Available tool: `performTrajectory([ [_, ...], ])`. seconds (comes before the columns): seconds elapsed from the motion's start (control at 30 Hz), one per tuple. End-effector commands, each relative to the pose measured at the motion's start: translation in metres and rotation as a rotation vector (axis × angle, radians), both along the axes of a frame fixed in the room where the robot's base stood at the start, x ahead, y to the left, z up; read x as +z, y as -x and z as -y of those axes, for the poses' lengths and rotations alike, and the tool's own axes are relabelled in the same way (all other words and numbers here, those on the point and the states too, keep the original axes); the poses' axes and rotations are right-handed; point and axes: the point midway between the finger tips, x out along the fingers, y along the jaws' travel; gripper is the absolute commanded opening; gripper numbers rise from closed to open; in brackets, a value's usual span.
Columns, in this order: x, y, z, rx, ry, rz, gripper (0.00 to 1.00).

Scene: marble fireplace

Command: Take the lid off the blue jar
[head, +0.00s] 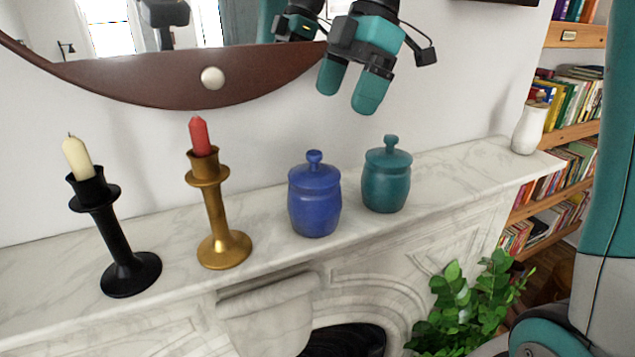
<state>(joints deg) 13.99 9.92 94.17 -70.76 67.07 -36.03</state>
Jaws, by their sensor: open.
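The blue jar (315,207) stands upright on the marble mantel, left of a teal jar (386,185). Its blue lid (314,173), with a round knob on top, sits on the jar. My gripper (346,95) is above the jars, in front of the wall and below the mirror's right end. Its two teal fingers point down and are apart, with nothing between them. It is clear of both jars, higher than their knobs.
A gold candlestick (220,250) with a red candle and a black candlestick (128,273) with a cream candle stand left on the mantel (450,183). A white vase (529,128) is far right. A round mirror (140,87) hangs behind. A plant (460,308) is below.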

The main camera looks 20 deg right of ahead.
Motion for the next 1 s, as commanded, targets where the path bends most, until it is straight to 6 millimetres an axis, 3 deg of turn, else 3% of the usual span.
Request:
performTrajectory([
  [0.03,-0.018,0.001,-0.006,0.002,-0.002,-0.001,1.0],
  [0.2,-0.048,0.001,-0.02,0.0,-0.001,-0.001,1.0],
  [0.53,-0.07,0.0,-0.033,-0.002,-0.002,-0.001,1.0],
  [0.8,-0.103,-0.001,-0.054,-0.002,-0.002,-0.003,1.0],
  [1.0,-0.109,-0.002,-0.056,-0.003,0.0,0.001,1.0],
])
